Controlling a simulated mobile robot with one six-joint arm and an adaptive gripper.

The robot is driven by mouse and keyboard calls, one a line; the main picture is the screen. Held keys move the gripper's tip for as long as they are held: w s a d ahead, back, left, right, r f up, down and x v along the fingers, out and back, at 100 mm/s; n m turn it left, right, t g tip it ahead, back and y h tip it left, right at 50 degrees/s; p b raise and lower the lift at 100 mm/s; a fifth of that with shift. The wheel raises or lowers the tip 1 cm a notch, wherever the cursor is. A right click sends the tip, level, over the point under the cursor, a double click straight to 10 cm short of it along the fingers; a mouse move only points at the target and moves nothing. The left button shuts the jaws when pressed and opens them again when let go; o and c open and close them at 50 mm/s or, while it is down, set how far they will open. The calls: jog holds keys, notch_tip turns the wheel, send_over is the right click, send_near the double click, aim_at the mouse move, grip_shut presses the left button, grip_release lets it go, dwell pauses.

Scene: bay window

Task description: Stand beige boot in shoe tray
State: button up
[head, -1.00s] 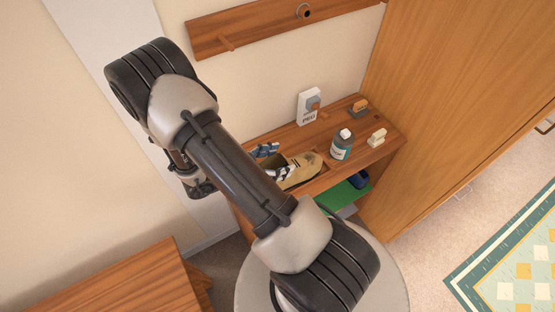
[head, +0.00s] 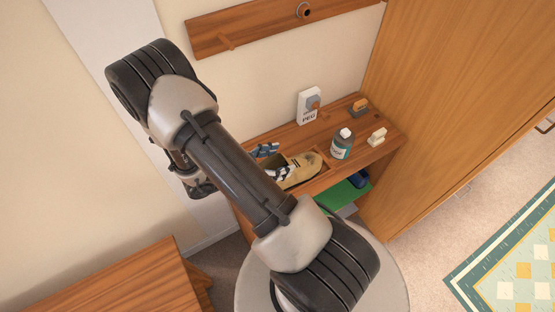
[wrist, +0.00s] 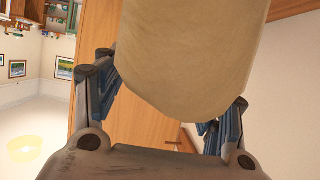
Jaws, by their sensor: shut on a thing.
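The beige boot (head: 303,166) shows past my forearm in the head view, over the wooden shelf top. In the wrist view its smooth rounded beige surface (wrist: 185,60) fills the space between the fingers. My gripper (wrist: 172,88) is shut on it, with blue-padded fingers on both sides. In the head view my arm hides most of the gripper. A green flat surface (head: 340,196), possibly the shoe tray, lies on the lower level beneath the shelf top. A dark blue shoe-like thing (head: 359,179) is on it.
A grey bottle (head: 341,148), a white PEG box (head: 309,107), and two small brushes or blocks (head: 377,137) (head: 359,107) stand on the shelf top. A tall wooden cabinet (head: 450,90) closes off the right. A peg rail (head: 260,25) hangs above. A wooden bench (head: 120,280) is at lower left.

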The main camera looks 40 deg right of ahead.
jog(key=o, duration=2)
jog(key=shift+p+v, duration=1.55)
jog(key=shift+v, duration=1.95)
